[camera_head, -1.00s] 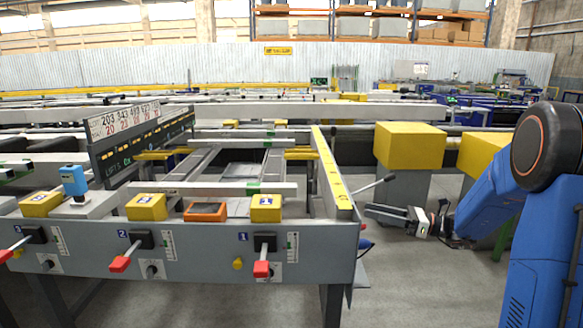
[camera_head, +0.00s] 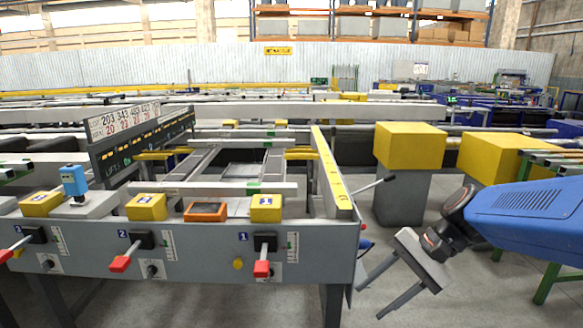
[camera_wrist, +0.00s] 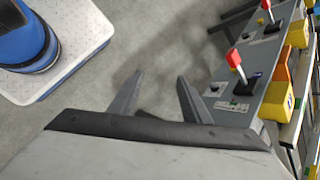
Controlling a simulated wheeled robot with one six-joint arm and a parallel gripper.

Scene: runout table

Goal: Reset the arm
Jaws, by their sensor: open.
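My gripper (camera_head: 379,297) is at the right of the head view, just right of the table's front corner. Its two fingers are apart and nothing is between them; they point down and to the left. In the wrist view my gripper (camera_wrist: 157,90) also shows its fingers spread over bare grey floor. My blue arm comes in from the right edge of the head view.
The grey runout table (camera_head: 195,248) carries red-handled levers (camera_head: 262,268), yellow boxes (camera_head: 266,207) and an orange device (camera_head: 206,211). A yellow block (camera_head: 410,143) stands on a grey post behind my gripper. The levers also show in the wrist view (camera_wrist: 235,62).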

